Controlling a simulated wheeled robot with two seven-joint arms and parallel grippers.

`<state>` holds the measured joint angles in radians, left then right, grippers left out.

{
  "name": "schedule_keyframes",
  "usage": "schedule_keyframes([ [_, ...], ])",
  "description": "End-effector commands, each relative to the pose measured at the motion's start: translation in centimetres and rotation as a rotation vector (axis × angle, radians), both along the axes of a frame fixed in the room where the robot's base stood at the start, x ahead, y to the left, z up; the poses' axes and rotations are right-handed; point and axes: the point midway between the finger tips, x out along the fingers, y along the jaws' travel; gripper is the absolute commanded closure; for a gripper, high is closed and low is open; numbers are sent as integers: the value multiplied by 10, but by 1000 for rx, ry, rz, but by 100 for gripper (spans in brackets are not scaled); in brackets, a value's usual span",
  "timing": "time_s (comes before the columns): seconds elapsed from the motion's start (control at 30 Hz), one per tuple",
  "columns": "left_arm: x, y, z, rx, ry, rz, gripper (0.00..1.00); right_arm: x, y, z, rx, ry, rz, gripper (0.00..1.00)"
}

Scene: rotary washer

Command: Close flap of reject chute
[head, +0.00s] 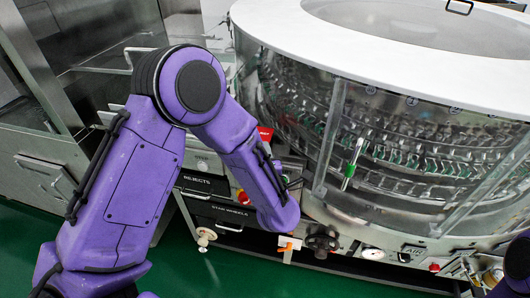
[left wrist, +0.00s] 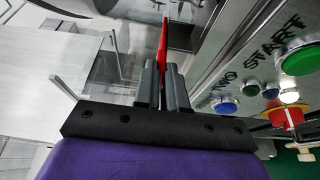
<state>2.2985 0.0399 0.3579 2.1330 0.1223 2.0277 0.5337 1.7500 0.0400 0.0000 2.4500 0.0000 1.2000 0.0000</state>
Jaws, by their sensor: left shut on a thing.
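My left gripper (left wrist: 164,75) is shut on a thin red plate, the flap (left wrist: 164,42), which stands nearly edge-on between its two grey fingers in the left wrist view. In the head view only a small red piece (head: 265,133) shows beside my purple forearm, and the forearm hides my left gripper. I cannot tell how far the flap is open. The chute itself is not clearly seen. A dark label reading REJECTS (head: 197,181) is on the machine front. My right gripper is out of view; only part of my right arm shows at the lower right edge.
The round washer with a white rim (head: 290,22) and clear curved guard fills the right. A control panel with a green button (left wrist: 300,60), a blue button (left wrist: 225,104) and a red knob (left wrist: 286,116) is close on the gripper's right. Steel cabinets (head: 45,180) stand left.

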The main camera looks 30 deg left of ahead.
Motion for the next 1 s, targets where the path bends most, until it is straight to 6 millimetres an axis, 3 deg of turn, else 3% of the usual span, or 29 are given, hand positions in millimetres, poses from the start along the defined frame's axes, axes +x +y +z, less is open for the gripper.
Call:
schedule_keyframes([
  [0.07, 0, 1, 1, 2, -1, 2, 100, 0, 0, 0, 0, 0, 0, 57],
  [0.1, 0, 1, 1, 2, -1, 2, 80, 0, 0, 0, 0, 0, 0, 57],
  [0.17, 0, 1, 1, 1, 0, 2, 64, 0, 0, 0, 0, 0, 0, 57],
  [0.53, -7, -6, -1, 0, 0, -3, 64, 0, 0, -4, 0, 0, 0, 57],
  [0.83, -62, -46, -3, 1, -1, -3, 64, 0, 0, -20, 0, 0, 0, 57],
  [1.0, -81, -59, -2, 1, 1, 0, 64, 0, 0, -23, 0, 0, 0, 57],
])
